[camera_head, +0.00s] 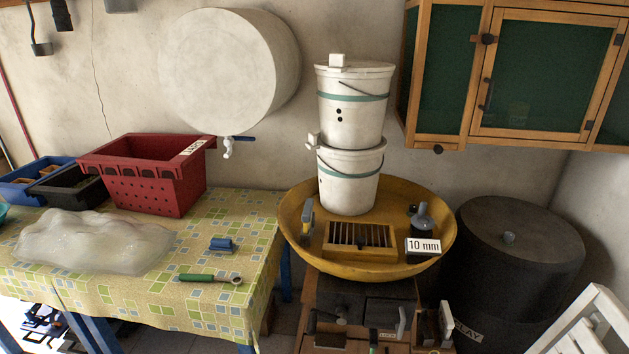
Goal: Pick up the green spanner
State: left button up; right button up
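The green spanner (205,278) lies flat on the patterned tablecloth, near the front right of the table. Its green handle points left and its pale metal ring end points right. Nothing covers it. I cannot make out either of my grippers in the head view, and nothing touches the spanner.
The table (120,300) also bears a small blue object (221,244) behind the spanner, a crumpled clear plastic sheet (95,243) to the left, and a red crate (155,185) behind. A yellow basin (430,262) with stacked white buckets (350,180) stands right of the table.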

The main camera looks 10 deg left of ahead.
aim_at(183, 276)
jog(key=u, duration=1.2)
jog(key=z, duration=1.95)
jog(key=u, duration=2)
jog(key=i+j+u, duration=0.25)
jog(key=i, duration=0.35)
jog(key=i+j+u, duration=0.1)
jog(key=i+u, duration=0.15)
jog(key=i, duration=0.4)
